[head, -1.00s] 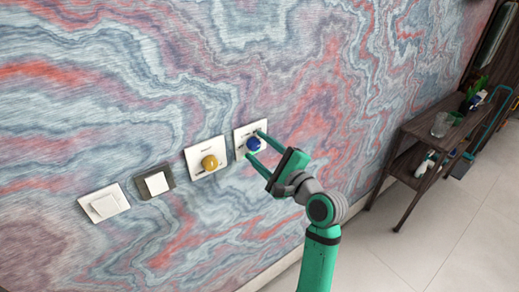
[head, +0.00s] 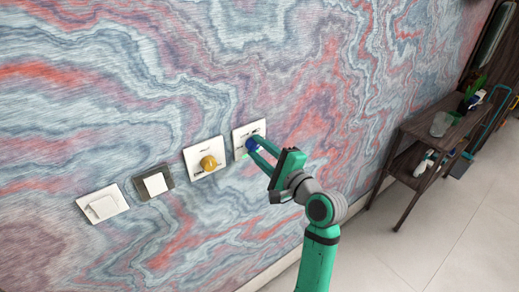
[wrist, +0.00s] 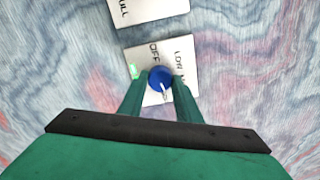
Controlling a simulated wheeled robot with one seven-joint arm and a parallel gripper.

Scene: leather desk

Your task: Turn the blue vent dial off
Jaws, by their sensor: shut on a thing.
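The blue vent dial (head: 251,145) sits on a white wall plate (head: 240,133), the rightmost of the row. In the wrist view the dial (wrist: 160,78) shows a pale pointer mark pointing down, toward my gripper's palm. The plate (wrist: 137,57) there carries the letters "OFF" and "LOW", partly cut off, and a small green light (wrist: 134,71) left of the dial. My gripper (head: 257,147) has its green fingers on either side of the dial and is shut on it. The fingers (wrist: 158,90) hide the lower part of the plate.
A yellow dial (head: 209,163) on its own plate is just left of the blue one. Two switches (head: 155,184) (head: 103,207) are further left. A dark wooden shelf table (head: 440,130) stands at the right, away from my arm.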

